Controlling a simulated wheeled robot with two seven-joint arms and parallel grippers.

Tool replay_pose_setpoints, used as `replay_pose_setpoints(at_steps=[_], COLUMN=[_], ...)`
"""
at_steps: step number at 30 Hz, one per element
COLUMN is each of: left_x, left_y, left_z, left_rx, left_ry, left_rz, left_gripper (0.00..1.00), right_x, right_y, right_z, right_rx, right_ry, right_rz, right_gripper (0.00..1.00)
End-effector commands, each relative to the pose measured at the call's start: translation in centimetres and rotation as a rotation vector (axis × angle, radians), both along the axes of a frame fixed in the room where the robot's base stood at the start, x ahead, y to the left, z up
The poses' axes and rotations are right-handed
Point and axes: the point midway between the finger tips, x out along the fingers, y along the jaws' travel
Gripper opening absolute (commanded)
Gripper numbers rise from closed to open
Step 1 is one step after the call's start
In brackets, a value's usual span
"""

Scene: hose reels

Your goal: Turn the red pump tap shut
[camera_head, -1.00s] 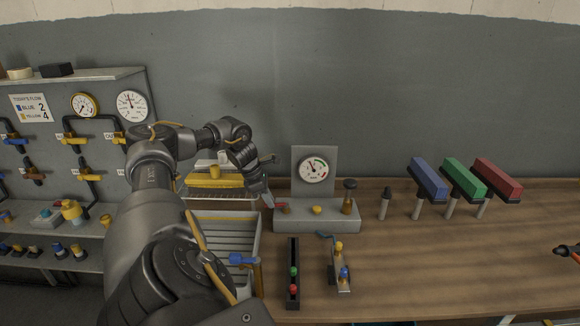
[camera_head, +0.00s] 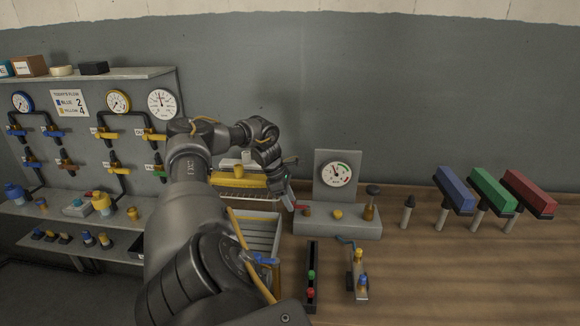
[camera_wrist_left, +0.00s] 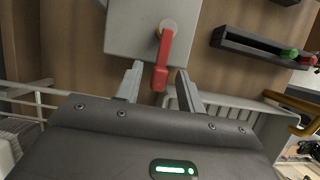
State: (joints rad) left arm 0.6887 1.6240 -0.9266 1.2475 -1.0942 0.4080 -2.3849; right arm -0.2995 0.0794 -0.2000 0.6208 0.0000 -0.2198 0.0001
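The red pump tap (camera_wrist_left: 163,55) is a red lever on the grey pump base (camera_wrist_left: 125,32) in the left wrist view. Its free end points down toward my gripper. In the head view the red tap (camera_head: 302,207) shows small at the left end of the pump base (camera_head: 338,223), beside my fingertips. My left gripper (camera_wrist_left: 158,82) is open, its two fingers on either side of the lever's free end, with gaps visible on both sides. It also shows in the head view (camera_head: 290,200). My right gripper is not in view.
A pressure gauge (camera_head: 336,174) stands behind the pump base. In front lie a dark rack (camera_head: 311,272) with red and green knobs and a small valve fitting (camera_head: 358,275). Blue, green and red blocks (camera_head: 492,190) stand on posts at right. A slatted crate (camera_head: 262,232) is at left.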

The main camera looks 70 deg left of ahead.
Motion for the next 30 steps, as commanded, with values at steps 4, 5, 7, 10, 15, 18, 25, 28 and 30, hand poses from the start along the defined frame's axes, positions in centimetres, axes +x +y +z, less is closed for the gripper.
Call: replay_pose_setpoints(at_steps=[4, 5, 7, 10, 15, 18, 25, 28, 30], left_x=[0.1, 0.2, 0.2, 0.1, -0.8, -1.5, -2.9, -3.3, -3.4], left_y=[-0.1, -0.1, -0.1, 0.0, 0.6, 1.0, 1.8, 2.0, 2.1], left_z=[0.0, 0.0, 0.1, 0.4, 2.6, 4.6, 8.4, 9.3, 9.7], left_rx=[-0.001, -0.001, -0.001, 0.0, 0.0, 0.002, 0.0, 0.0, -0.001], left_ry=[-0.002, -0.002, -0.003, -0.005, -0.005, -0.004, -0.001, -0.001, -0.002], left_rz=[-0.001, -0.001, -0.001, 0.0, 0.001, 0.002, 0.0, 0.0, 0.0], left_gripper=[0.4, 0.4, 0.4, 0.4, 0.4, 0.4, 0.4, 0.4, 0.4], right_x=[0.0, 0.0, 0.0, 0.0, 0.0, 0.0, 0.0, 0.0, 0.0], right_y=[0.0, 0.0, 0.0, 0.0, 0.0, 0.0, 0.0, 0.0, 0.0], right_z=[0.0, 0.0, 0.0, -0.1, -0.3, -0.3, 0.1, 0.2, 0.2], right_rx=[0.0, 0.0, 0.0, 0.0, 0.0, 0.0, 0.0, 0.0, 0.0], right_ry=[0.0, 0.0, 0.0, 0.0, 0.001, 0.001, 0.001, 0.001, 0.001], right_rz=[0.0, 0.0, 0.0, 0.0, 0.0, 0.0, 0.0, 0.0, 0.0], right_gripper=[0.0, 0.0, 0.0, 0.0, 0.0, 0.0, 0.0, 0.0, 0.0])
